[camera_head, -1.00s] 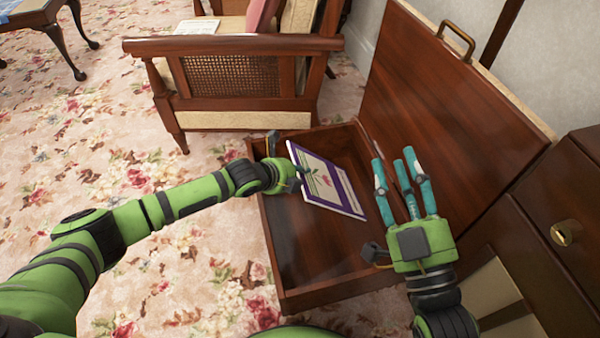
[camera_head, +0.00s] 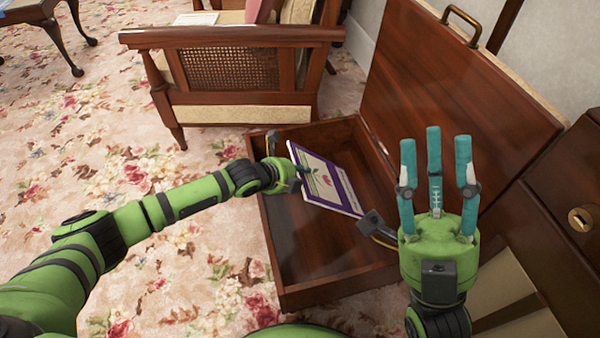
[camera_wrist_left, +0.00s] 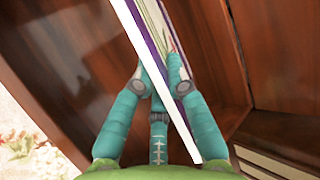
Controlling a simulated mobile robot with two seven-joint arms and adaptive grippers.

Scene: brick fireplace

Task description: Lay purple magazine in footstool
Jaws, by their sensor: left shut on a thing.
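The purple magazine (camera_head: 326,182), with a white and purple cover, is tilted inside the open wooden footstool (camera_head: 290,290). My left gripper (camera_head: 296,175) is shut on the magazine's left edge. In the left wrist view the magazine (camera_wrist_left: 150,70) stands edge-on between the teal fingers (camera_wrist_left: 160,88), with the brown box walls around it. I cannot tell whether its lower edge touches the floor of the box. My right gripper (camera_head: 435,165) is open and empty, fingers spread and pointing up, in front of the raised lid (camera_head: 440,90).
A wooden armchair with a cane side panel (camera_head: 230,68) stands just behind the footstool. A dark wooden cabinet with a brass knob (camera_head: 580,219) is at the right. The front half of the footstool's inside is bare. Floral carpet (camera_head: 100,140) lies open at the left.

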